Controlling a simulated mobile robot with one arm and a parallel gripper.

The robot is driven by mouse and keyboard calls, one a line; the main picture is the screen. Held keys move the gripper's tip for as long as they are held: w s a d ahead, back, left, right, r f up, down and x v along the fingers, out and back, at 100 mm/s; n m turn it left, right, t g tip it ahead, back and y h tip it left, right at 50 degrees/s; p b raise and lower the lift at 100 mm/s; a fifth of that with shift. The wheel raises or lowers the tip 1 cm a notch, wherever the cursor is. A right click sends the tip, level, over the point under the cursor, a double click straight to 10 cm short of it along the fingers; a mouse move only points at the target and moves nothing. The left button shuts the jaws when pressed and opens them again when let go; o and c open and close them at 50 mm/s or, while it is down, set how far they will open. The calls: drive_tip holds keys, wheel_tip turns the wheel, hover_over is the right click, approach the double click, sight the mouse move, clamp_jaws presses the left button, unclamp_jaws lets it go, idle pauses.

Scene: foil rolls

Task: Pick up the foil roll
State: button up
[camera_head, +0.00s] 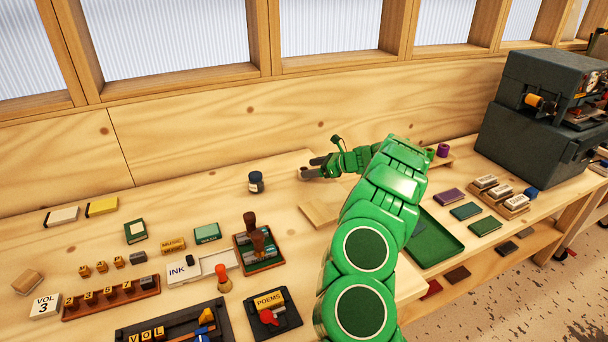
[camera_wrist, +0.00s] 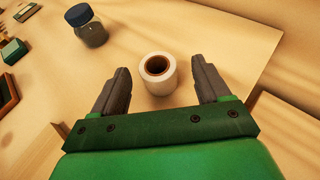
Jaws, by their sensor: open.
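A white foil roll (camera_wrist: 152,82) with a brown hollow core stands upright on the wooden bench in the wrist view. My gripper (camera_wrist: 160,68) is open, with one dark finger on each side of the roll. Gaps show between the roll and both fingers, wider on the right. In the head view my gripper (camera_head: 309,168) reaches low over the bench at the end of my green arm. The roll is mostly hidden there by the fingers, and I cannot make it out clearly.
A dark ink jar (camera_head: 256,183) stands left of my gripper. A wooden board (camera_head: 320,211) lies in front of it. A stamp tray (camera_head: 262,262) lies further left and nearer. A purple roll (camera_head: 443,151) stands right, beyond my arm. A green tray (camera_head: 447,246) lies to the right.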

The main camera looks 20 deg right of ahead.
sight(299, 170)
drive_tip(key=shift+x, duration=2.95)
drive_tip(key=shift+s+a, duration=0.1)
drive_tip(key=shift+a, duration=0.05)
drive_tip(key=c, duration=1)
drive_tip(key=shift+c, duration=0.2)
